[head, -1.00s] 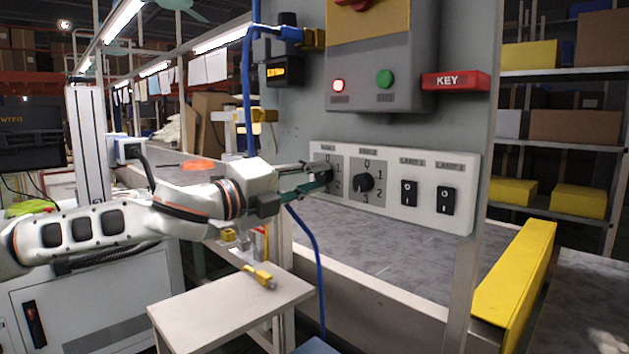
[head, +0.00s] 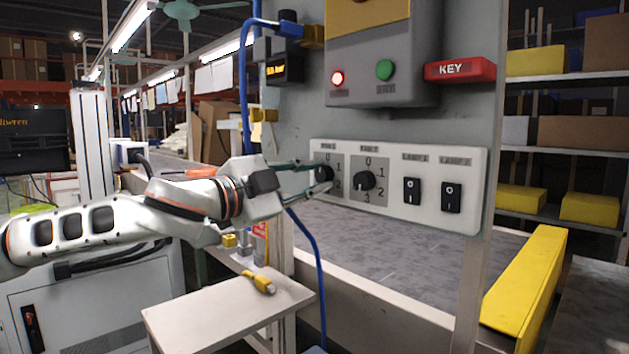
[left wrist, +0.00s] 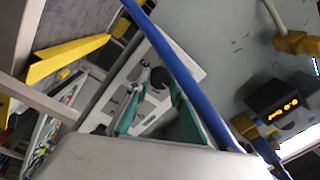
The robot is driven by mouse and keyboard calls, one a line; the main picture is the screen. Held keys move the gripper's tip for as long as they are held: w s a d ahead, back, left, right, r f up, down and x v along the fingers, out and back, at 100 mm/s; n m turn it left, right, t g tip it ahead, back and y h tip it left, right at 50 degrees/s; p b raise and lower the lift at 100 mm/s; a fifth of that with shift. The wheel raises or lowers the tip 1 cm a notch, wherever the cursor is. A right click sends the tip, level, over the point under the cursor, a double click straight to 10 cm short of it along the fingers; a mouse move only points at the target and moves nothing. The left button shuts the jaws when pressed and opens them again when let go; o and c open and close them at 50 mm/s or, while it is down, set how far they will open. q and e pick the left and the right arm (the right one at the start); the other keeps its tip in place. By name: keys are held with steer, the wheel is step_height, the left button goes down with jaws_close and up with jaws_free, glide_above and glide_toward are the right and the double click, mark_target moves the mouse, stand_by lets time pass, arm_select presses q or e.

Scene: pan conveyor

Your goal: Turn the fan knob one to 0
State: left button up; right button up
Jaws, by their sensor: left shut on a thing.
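Fan knob one (head: 325,174) is the dark round knob at the left end of the white panel (head: 420,220) in the head view. My left gripper (head: 324,175) reaches it from the left, with one finger above and one below, shut on the knob. In the left wrist view the dark knob (left wrist: 160,78) sits between the green-sided fingertips of my left gripper (left wrist: 159,86). The knob's pointer is hidden, so its setting cannot be read. The labels 0, 1 and 2 show partly around it. My right gripper is not in view.
A second fan knob (head: 364,180) sits just right of knob one, then two black lamp switches (head: 412,191). A blue cable (head: 317,265) hangs just below the gripper and crosses the left wrist view. A red KEY block (head: 460,70) is above the panel.

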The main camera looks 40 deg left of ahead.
mark_target(321, 176)
arm_select(q)
steer(key=shift+n, duration=0.5)
steer(key=o, duration=1.1)
steer(key=shift+d, duration=0.1)
steer(key=shift+s+r, duration=0.1)
steer(key=shift+s, duration=0.05)
steer(key=shift+s+a, duration=0.25)
steer(key=shift+s, duration=0.35)
steer(key=shift+s+d+f, duration=0.1)
steer(key=shift+s, duration=0.45)
steer(key=shift+s+d+f, duration=0.1)
steer(key=shift+s, duration=0.4)
steer(key=shift+s+a+f, duration=0.1)
steer(key=shift+s+a, duration=0.05)
steer(key=shift+s, duration=1.8)
